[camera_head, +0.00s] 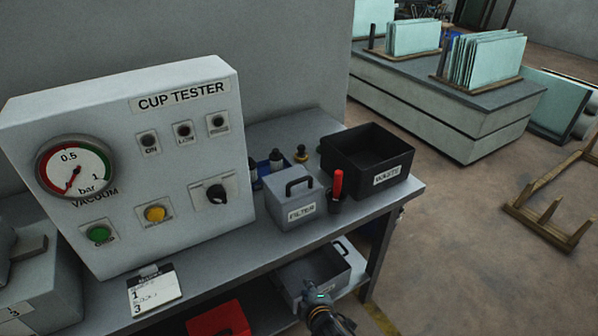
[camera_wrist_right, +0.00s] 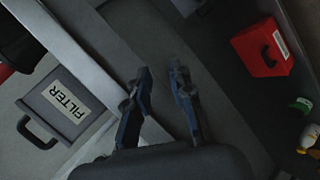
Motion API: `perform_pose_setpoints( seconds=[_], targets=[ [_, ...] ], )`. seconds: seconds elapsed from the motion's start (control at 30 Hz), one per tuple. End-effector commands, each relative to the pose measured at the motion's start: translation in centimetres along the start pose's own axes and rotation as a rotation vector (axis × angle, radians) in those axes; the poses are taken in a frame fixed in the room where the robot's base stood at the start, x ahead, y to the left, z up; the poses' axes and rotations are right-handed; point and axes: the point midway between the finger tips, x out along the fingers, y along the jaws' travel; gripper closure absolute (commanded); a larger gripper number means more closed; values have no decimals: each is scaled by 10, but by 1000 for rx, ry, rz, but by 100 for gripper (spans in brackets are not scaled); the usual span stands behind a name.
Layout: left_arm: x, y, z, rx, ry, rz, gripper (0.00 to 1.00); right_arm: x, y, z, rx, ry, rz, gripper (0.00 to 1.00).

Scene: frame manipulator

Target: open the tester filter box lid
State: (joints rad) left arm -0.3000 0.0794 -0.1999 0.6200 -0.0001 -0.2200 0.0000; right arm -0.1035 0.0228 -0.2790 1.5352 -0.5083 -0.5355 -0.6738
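The grey filter box (camera_head: 293,211) stands on the bench right of the cup tester, its label facing front. Its lid looks closed, with a dark arched handle (camera_head: 299,186) on top. In the right wrist view the filter box (camera_wrist_right: 85,92) is at the left, turned on its side, with the handle (camera_wrist_right: 34,135) at lower left. My right gripper (camera_wrist_right: 158,85) is open and empty, apart from the box. In the head view my right arm (camera_head: 322,312) is at the bottom edge, below and in front of the box; its fingertips are hard to make out there. My left gripper is not in view.
A red-handled tool (camera_head: 337,187) stands close right of the box, beside the black waste bin (camera_head: 398,163). The cup tester (camera_head: 226,168) is close on the left. A grey bin (camera_head: 350,262) and a red box (camera_head: 220,318) are below the bench top.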

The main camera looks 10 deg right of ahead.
Motion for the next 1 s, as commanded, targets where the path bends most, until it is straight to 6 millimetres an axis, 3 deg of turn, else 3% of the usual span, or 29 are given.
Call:
perform_pose_setpoints(
  seconds=[0.03,0.1,0.2,0.3,0.4,0.53,1.0],
  targets=[
    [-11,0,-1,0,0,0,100,-17,59,-20,-66,12,93,78],
    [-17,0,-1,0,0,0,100,-38,118,-37,-151,7,198,78],
    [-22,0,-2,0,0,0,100,-69,180,-53,-240,-14,317,78],
    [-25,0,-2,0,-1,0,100,-91,217,-60,-291,-35,391,78],
    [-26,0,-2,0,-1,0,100,-100,233,-62,-314,-49,423,78],
    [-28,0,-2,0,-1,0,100,-94,240,-63,-319,-52,430,78],
    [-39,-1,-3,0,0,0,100,-11,277,-65,-315,-50,427,78]
  ],
)
